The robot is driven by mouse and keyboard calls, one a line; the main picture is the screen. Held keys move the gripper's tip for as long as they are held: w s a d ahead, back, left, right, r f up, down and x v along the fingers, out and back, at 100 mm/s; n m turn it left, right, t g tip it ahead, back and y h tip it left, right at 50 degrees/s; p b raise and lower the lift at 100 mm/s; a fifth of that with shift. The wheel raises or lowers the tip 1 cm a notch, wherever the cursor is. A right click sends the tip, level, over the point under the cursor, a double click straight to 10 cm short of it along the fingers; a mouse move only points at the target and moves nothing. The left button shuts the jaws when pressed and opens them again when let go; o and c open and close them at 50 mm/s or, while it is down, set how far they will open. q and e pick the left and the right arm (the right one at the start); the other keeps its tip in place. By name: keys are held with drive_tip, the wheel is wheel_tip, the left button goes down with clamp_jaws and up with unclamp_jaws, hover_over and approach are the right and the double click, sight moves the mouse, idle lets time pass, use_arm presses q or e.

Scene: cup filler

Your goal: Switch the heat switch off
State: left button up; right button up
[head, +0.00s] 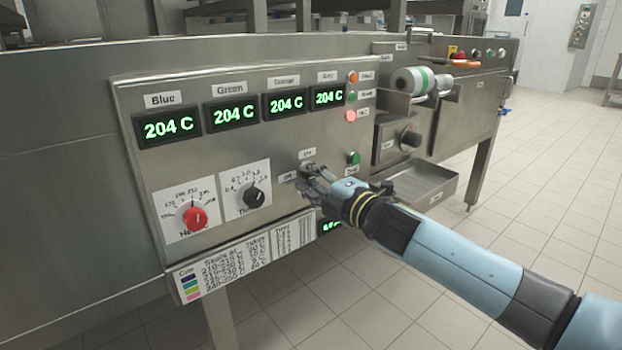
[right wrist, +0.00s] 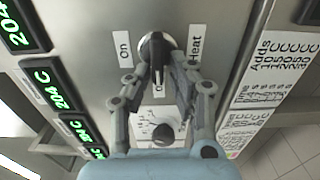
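The heat switch (right wrist: 156,46) is a round metal rotary switch with a black handle. In the right wrist view its handle stands nearly upright, between an "On" label at left and a "Heat" label at right. Another label below it is partly covered. In the head view the switch (head: 307,168) is on the steel panel, partly hidden by my right gripper (head: 318,181). In the right wrist view my right gripper (right wrist: 158,70) has one fingertip on each side of the handle, close to it. Whether they press on it is unclear. My left gripper is not in view.
The panel (head: 235,140) carries green displays reading 204 C, a red knob (head: 195,215), a black knob (head: 254,197) and several coloured buttons. Right of it are a roll (head: 411,81) and an open metal tray (head: 425,186). Tiled floor is free at right.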

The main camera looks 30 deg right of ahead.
drive_tip(key=shift+o, duration=1)
drive_tip(key=shift+r, duration=0.1)
